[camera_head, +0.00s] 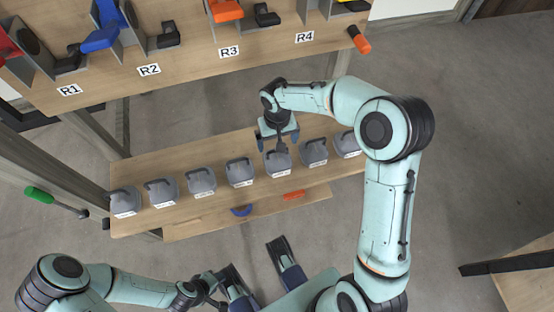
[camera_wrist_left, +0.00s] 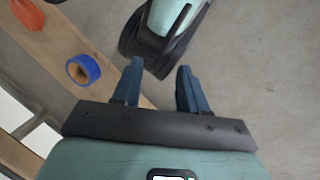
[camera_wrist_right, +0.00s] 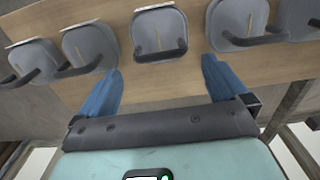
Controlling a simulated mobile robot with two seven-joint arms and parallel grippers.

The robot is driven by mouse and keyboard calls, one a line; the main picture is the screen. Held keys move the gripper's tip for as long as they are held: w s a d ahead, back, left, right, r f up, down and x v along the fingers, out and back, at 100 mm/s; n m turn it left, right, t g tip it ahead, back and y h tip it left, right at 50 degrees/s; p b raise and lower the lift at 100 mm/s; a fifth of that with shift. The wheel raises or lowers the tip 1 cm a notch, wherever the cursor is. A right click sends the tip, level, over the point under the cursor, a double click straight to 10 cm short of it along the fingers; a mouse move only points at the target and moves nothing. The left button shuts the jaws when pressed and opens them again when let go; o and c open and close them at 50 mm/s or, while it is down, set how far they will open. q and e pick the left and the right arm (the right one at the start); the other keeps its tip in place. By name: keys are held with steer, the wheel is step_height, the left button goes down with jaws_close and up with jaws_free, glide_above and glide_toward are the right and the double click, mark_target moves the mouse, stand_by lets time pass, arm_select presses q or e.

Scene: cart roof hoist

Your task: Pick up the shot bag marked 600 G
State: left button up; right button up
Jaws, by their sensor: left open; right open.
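Several grey shot bags with dark handles stand in a row on the low wooden shelf (camera_head: 195,225). Their white labels are too small or too oblique to read, so I cannot tell which is marked 600 G. My right gripper (camera_head: 278,141) is open and empty above and just behind one bag (camera_head: 278,163), right of the row's middle. In the right wrist view, a bag (camera_wrist_right: 158,22) with its dark handle shows centred beyond the open jaws (camera_wrist_right: 160,68), with clear gaps at both sides. My left gripper (camera_wrist_left: 160,67) is open and empty over the floor.
A higher wooden bench (camera_head: 190,65) labelled R1 to R4 stands behind, with coloured parts on brackets. A blue ring (camera_head: 241,210) and an orange piece (camera_head: 293,195) lie at the low shelf's front. A green-handled tool (camera_head: 40,195) is at left.

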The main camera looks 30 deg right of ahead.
mark_target(277, 157)
steer(key=f, duration=0.2)
steer(key=f+b, duration=0.1)
steer(key=f, duration=0.2)
steer(key=shift+s+a+f, duration=0.1)
steer(key=shift+s+f, duration=0.15)
steer(key=shift+f, duration=0.1)
steer(key=c, duration=1.5)
steer(key=shift+r, duration=0.1)
jaws_close()
arm_select(q)
steer(key=shift+w+a+f+t, duration=0.25)
steer(key=shift+w+f, duration=0.2)
steer(key=shift+w, duration=0.15)
steer(key=shift+w+a+f+t, duration=0.15)
steer(key=shift+w+a+f, duration=0.1)
steer(key=shift+w+f, duration=0.25)
steer(key=shift+r, duration=0.1)
arm_select(e)
steer(key=shift+r, duration=0.1)
